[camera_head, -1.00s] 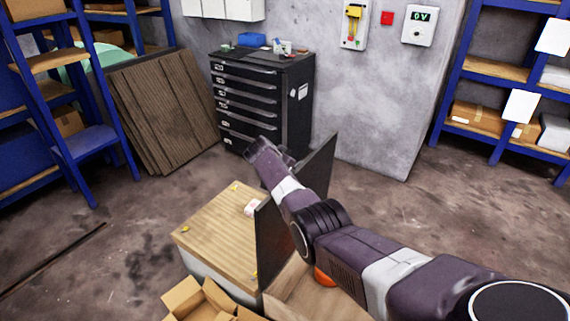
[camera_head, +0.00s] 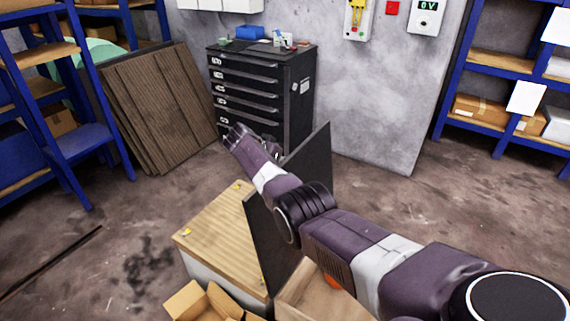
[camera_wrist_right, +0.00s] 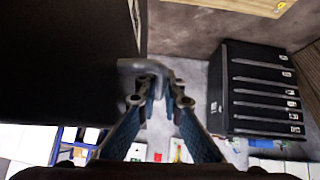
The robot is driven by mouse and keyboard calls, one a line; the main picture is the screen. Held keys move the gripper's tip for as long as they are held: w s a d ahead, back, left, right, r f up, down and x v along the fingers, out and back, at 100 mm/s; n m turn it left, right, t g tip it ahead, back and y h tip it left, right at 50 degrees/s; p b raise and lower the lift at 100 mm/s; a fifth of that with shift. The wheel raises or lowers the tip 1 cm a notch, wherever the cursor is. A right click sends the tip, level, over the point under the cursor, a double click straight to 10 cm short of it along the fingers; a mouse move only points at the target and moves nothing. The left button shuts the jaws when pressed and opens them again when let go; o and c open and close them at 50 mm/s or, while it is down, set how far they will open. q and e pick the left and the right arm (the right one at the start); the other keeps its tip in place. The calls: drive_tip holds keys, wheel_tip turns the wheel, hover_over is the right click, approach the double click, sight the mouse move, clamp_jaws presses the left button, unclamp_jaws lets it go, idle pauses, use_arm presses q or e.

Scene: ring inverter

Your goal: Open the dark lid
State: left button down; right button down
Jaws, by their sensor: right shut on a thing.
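My right gripper (camera_wrist_right: 160,88) is shut on that handle. In the head view my right arm crosses in front of the lid and hides its middle. My left gripper is out of view.
The wood-topped cabinet (camera_head: 215,232) stands left of the lid, with an open cardboard box (camera_head: 198,300) in front. A black drawer chest (camera_head: 298,92) stands behind. Brown boards (camera_head: 155,105) lean at the left. The floor on the right is clear.

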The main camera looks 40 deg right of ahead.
drive_tip(key=c, duration=2.3)
unclamp_jaws()
drive_tip(key=shift+w+a+f, duration=0.2)
drive_tip(key=shift+w+a, duration=0.05)
drive_tip(key=shift+a, duration=0.05)
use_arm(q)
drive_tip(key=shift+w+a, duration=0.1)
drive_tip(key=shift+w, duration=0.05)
use_arm(e)
drive_tip(key=shift+s+d, duration=0.1)
drive_tip(key=shift+a+r, duration=0.3)
drive_tip(key=shift+r, duration=0.1)
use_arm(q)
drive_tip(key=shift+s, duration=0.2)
use_arm(e)
drive_tip(key=v, duration=1.1)
drive_tip(key=shift+s+r, duration=0.1)
drive_tip(key=shift+a, duration=0.1)
